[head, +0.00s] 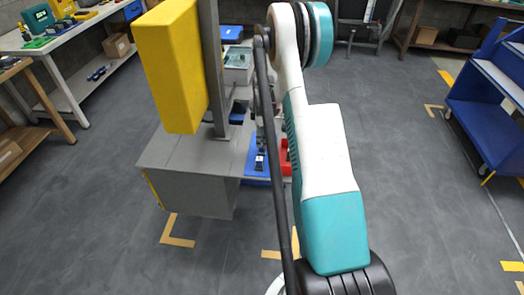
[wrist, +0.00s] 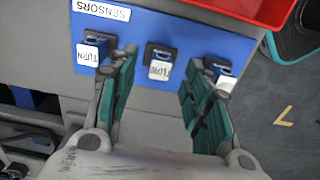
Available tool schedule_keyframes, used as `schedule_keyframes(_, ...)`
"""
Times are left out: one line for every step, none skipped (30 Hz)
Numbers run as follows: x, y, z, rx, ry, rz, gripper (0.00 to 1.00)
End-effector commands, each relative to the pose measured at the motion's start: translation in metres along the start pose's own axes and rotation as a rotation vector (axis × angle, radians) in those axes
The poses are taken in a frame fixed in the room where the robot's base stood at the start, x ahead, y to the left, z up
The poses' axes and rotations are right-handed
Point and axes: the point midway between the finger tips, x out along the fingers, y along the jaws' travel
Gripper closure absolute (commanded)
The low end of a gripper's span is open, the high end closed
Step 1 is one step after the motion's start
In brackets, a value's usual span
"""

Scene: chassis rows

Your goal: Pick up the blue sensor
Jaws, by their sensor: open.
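In the wrist view a blue panel (wrist: 190,30) carries a label reading SENSORS. Three small dark modules sit along it, each with a white tag that seems to read TURN: a left one (wrist: 91,42), a middle one (wrist: 160,52) and a right one (wrist: 218,68). I cannot tell from colour which is the blue sensor. My gripper (wrist: 161,76) is open and empty, its teal fingers spread to either side of the middle module, apart from it. The left finger partly overlaps the left module, the right finger the right one. In the head view my arm hides the gripper; part of the blue panel (head: 252,168) shows.
A red bin (wrist: 245,8) borders the panel's far side. A grey station with a yellow box (head: 172,65) on a post stands at the left of my arm. A workbench (head: 75,35) is at the far left, a blue cart (head: 480,115) at the right. Floor around is clear.

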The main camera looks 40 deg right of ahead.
Motion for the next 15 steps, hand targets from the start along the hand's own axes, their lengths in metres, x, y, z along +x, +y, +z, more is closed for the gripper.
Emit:
schedule_keyframes(0.011,-0.001,-0.001,0.000,0.000,0.000,0.55)
schedule_keyframes(0.016,-0.001,-0.001,0.000,0.000,0.000,0.55)
schedule_keyframes(0.022,-0.002,-0.002,0.000,0.000,0.000,0.55)
schedule_keyframes(0.027,-0.002,-0.002,0.000,0.000,0.000,0.55)
schedule_keyframes(0.031,-0.001,-0.001,0.000,0.000,0.000,0.55)
schedule_keyframes(0.035,-0.001,-0.001,0.000,0.000,0.000,0.55)
schedule_keyframes(0.038,-0.001,-0.001,0.000,0.000,0.000,0.55)
schedule_keyframes(0.039,-0.001,-0.001,0.000,0.000,0.000,0.55)
schedule_keyframes(0.040,-0.002,-0.001,0.000,0.000,0.000,0.55)
schedule_keyframes(0.040,-0.002,-0.001,0.000,0.000,0.000,0.55)
schedule_keyframes(0.040,-0.002,-0.001,0.000,0.000,0.000,0.55)
schedule_keyframes(0.039,-0.002,-0.001,0.000,0.000,0.000,0.55)
schedule_keyframes(0.039,-0.002,-0.001,0.000,0.000,0.000,0.55)
schedule_keyframes(0.039,-0.002,-0.001,0.000,0.000,0.000,0.55)
schedule_keyframes(0.039,-0.002,-0.001,0.000,0.000,0.000,0.57)
